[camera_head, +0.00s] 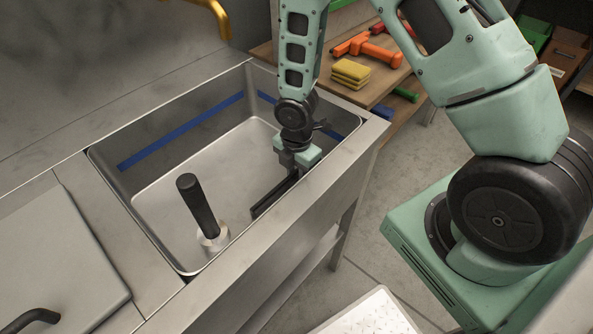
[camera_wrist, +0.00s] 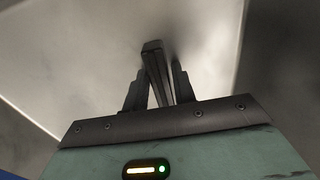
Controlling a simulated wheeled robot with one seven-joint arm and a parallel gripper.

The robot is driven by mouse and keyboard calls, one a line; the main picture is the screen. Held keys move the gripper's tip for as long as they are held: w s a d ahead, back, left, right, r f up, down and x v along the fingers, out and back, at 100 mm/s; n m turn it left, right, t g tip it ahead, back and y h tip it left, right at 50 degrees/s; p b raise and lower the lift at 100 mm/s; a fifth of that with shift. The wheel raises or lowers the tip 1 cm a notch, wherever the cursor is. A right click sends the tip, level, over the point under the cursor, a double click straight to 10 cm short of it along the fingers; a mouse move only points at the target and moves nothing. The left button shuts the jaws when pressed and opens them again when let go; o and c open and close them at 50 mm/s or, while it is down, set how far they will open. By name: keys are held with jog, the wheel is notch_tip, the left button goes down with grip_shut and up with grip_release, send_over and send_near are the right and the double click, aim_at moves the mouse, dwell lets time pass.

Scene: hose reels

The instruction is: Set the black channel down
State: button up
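The black channel (camera_head: 270,200) is a long, thin dark bar inside the steel sink (camera_head: 165,235), close to its front right wall. In the wrist view the channel (camera_wrist: 154,62) stands between the two dark fingers and reaches past their tips. My gripper (camera_head: 293,172) points down into the sink and is shut on the channel. It also shows in the wrist view (camera_wrist: 158,82). The channel is low, near the sink floor; I cannot tell if it touches it. Its end under the gripper is partly hidden.
A dark upright cylinder (camera_head: 197,205) on a pale base stands in the sink, left of the channel. A blue stripe (camera_head: 185,128) runs along the sink walls. A wooden shelf behind holds yellow sponges (camera_head: 351,72) and an orange tool (camera_head: 367,46). The sink floor's back part is clear.

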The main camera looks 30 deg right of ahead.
jog(key=shift+o, duration=0.9)
jog(key=shift+r, duration=0.1)
notch_tip(320, 180, up, 11)
jog(key=p, duration=0.2)
jog(key=s+a+r+m, duration=0.6)
jog(key=s+r+m, duration=0.1)
jog(key=s+r, duration=0.1)
jog(key=s+a+r+m, duration=0.6)
jog(key=s+r, duration=0.3)
jog(key=s, duration=0.2)
jog(key=shift+s+m+y, duration=0.25)
jog(key=shift+m+y, duration=0.05)
jog(key=shift+m, duration=0.2)
